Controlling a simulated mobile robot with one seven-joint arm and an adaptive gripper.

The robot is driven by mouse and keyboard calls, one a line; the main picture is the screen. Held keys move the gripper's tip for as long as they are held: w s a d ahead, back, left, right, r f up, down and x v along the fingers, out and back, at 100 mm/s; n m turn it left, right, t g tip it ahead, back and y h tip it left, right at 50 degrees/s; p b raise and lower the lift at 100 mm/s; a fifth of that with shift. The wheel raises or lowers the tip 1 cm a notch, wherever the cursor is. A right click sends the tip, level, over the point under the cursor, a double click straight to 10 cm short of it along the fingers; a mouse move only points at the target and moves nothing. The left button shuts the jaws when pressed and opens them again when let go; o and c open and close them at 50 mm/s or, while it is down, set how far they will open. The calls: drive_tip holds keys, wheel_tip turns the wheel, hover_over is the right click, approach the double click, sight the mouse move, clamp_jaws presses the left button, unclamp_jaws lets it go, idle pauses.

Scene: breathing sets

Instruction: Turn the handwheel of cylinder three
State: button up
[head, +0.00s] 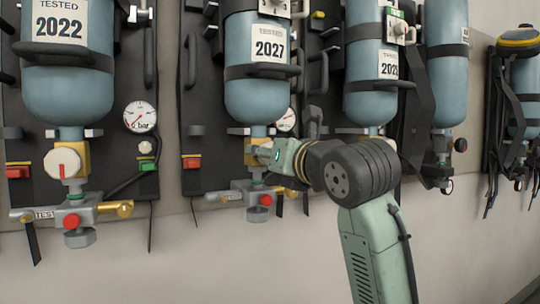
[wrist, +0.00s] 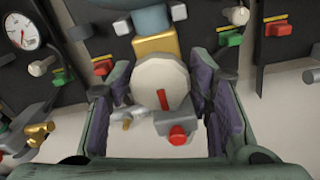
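The handwheel (wrist: 158,78) on the valve below the cylinder marked 2027 (head: 258,95) is pale, with a red mark tilted slightly from upright. In the wrist view my gripper (wrist: 161,84) has its fingers spread wide, one on each side of this wheel. The pads are close to its rim; I cannot tell whether they touch it. In the head view my gripper (head: 270,152) reaches the valve from the right and hides most of the wheel. The brass valve body (wrist: 156,46) shows just above the wheel.
A cylinder marked 2022 (head: 68,75) with its own handwheel (head: 62,163) hangs at left. More cylinders (head: 372,75) hang at right. Below the wheel is a fitting with a red knob (wrist: 178,135). Gauges (head: 140,117) and hoses flank the valves. The wall below is clear.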

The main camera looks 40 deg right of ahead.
drive_tip(key=shift+o, duration=1.1)
drive_tip(key=v, duration=1.2)
